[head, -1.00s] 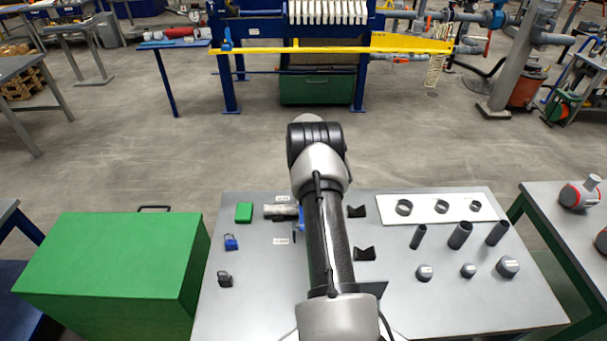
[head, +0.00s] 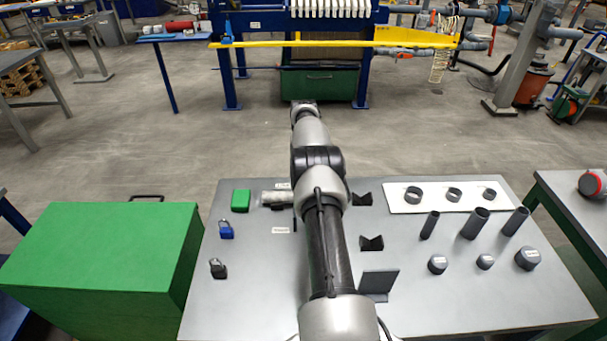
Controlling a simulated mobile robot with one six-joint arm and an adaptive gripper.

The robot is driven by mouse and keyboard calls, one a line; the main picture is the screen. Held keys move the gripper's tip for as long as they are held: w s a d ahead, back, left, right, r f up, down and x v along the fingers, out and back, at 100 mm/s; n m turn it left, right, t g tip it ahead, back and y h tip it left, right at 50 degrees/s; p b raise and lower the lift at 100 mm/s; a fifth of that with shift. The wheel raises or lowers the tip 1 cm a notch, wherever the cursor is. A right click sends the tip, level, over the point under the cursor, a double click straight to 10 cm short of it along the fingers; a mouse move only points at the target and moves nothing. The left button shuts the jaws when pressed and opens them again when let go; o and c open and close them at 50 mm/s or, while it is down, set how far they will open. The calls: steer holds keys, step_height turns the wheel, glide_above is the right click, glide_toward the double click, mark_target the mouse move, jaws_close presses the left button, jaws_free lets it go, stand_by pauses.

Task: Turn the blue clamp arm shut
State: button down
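The blue clamp arm does not show now; my arm covers the part of the table where a bit of blue showed earlier. A pale cylindrical piece (head: 276,198) lies on the grey table (head: 230,295), just left of my arm, and its right end is covered. My arm stretches away from me over the table, its far end past the table's back edge. My gripper cannot be made out beyond the wrist, so its fingers are hidden.
A green block (head: 240,201), a blue padlock (head: 226,229) and a black padlock (head: 218,268) are on the left. Black V-blocks (head: 371,243) stand right of my arm. A white board with rings (head: 408,208), several grey tubes (head: 474,223) and caps fill the right side. A green chest (head: 100,245) adjoins the left.

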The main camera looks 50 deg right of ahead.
steer(key=shift+a+f, duration=0.1)
steer(key=shift+f, duration=0.05)
steer(key=c, duration=1.6)
jaws_free()
steer(key=shift+f, duration=0.1)
steer(key=o, duration=0.3)
steer(key=r, duration=1.2)
steer(key=shift+s+a+r, duration=0.1)
steer(key=shift+s+a, duration=0.15)
